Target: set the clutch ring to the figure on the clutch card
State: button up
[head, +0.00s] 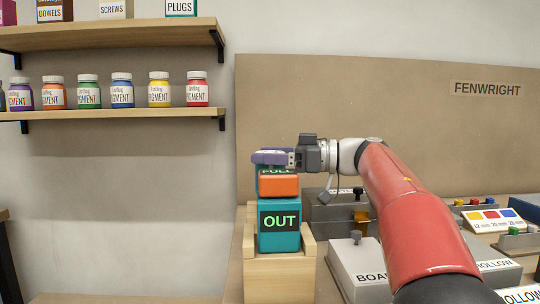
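My gripper (291,158) reaches in from the right, level with the top of a stack on a wooden stand. A purple piece (270,156) is at its fingertips; I cannot tell whether the fingers are shut on it or only beside it. Below the purple piece is a teal block with a partly covered label that seems to read FULL (268,171). An orange block (279,186) shows in front of it, above a teal block marked OUT (280,242). I cannot make out a clutch ring or a clutch card in this view.
The wooden stand (279,279) holds the stack. Grey boxes, one marked BOARD (350,262), stand right of it, partly behind my red arm. A card with coloured squares (490,219) is at the right. Shelves with paint jars (122,92) hang at upper left.

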jog(key=shift+o, duration=1.2)
jog(key=v, duration=0.7)
jog(key=shift+d, duration=0.4)
jog(key=shift+s, duration=0.15)
